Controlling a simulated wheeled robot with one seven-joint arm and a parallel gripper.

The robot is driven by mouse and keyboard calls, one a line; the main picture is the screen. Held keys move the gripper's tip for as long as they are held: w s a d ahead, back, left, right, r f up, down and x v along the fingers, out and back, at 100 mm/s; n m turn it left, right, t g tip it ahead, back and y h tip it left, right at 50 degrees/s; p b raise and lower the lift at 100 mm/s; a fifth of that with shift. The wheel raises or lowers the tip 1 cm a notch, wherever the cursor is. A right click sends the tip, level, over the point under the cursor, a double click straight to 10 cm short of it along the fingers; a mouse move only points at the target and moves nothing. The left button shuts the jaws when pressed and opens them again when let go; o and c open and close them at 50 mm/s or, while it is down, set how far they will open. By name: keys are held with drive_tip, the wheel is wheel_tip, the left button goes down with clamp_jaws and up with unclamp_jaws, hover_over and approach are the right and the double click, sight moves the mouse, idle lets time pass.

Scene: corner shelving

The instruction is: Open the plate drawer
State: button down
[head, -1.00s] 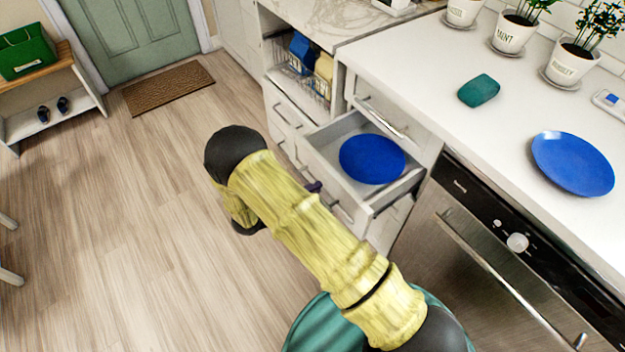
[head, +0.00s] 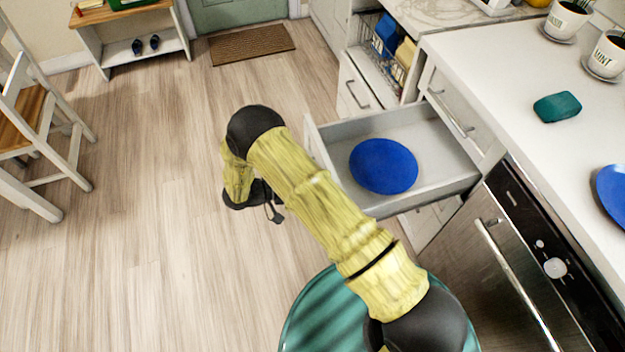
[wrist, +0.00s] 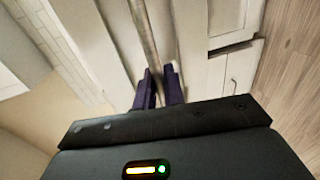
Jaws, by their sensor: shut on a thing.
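The plate drawer (head: 447,150) is pulled well out of the white cabinet in the head view. A blue plate (head: 384,166) lies inside it. My yellow arm crosses in front and hides much of the drawer's front. My gripper (head: 277,212) is low and left of the drawer front in the head view, small and partly hidden by my wrist. In the wrist view, the two dark purple fingers of my gripper (wrist: 160,84) are closed around the metal bar handle (wrist: 143,32). The handle's contact is not visible in the head view.
A closed drawer (head: 452,112) is above the open one. An oven (head: 510,262) stands to the right. The counter (head: 500,70) holds potted plants and a green sponge-like item (head: 557,107). A chair (head: 40,140) stands at far left. The wooden floor (head: 150,240) between is clear.

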drive_tip(key=shift+s+a, duration=0.1)
drive_tip(key=shift+a, duration=0.1)
drive_tip(key=c, duration=1.6)
unclamp_jaws()
drive_tip(key=shift+c, duration=0.2)
drive_tip(key=shift+a, duration=0.15)
drive_tip(key=v, duration=1.7)
drive_tip(key=shift+b, duration=0.35)
drive_tip(key=shift+r, duration=0.15)
